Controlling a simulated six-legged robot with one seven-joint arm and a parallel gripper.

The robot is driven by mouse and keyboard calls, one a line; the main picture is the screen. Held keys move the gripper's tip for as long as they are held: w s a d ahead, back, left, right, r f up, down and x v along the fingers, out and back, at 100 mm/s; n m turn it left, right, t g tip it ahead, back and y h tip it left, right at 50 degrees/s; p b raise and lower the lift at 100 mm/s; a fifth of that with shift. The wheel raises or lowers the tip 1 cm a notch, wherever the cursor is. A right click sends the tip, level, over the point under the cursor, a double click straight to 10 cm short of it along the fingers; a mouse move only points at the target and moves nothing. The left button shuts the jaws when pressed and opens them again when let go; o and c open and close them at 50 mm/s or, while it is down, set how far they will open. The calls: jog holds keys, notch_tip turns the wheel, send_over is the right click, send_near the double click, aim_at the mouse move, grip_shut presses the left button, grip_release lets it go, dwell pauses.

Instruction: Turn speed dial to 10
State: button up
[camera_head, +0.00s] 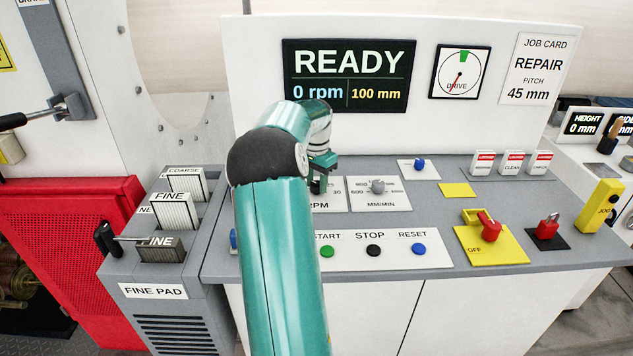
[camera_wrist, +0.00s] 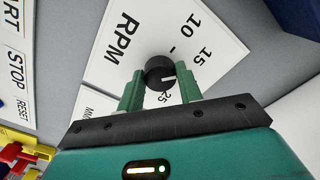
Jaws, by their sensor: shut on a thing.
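The speed dial (camera_wrist: 157,70) is a black round knob on the white RPM plate (camera_wrist: 122,42) in the wrist view. Its white mark shows on the right side of the knob, away from the printed 10. The numbers 10, 15 and 25 are readable around it. My gripper (camera_wrist: 160,84) has its two green fingers on either side of the knob and is shut on it. In the head view my gripper (camera_head: 319,178) is over the RPM plate (camera_head: 332,196), and my arm hides much of the plate. The display (camera_head: 349,76) reads READY, 0 rpm and 100 mm.
To the right stands the MM/MIN dial (camera_head: 378,186). In front are the green START (camera_head: 327,251), black STOP (camera_head: 373,250) and blue RESET (camera_head: 418,249) buttons. A red switch (camera_head: 489,227) on a yellow plate and a red padlock (camera_head: 548,226) sit further right.

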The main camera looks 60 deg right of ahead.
aim_at(317, 183)
jog(key=n, duration=0.4)
jog(key=shift+r+n, duration=0.1)
jog(key=shift+n, duration=2.2)
jog(key=o, duration=1)
notch_tip(317, 183, up, 14)
jog(key=shift+f, duration=0.15)
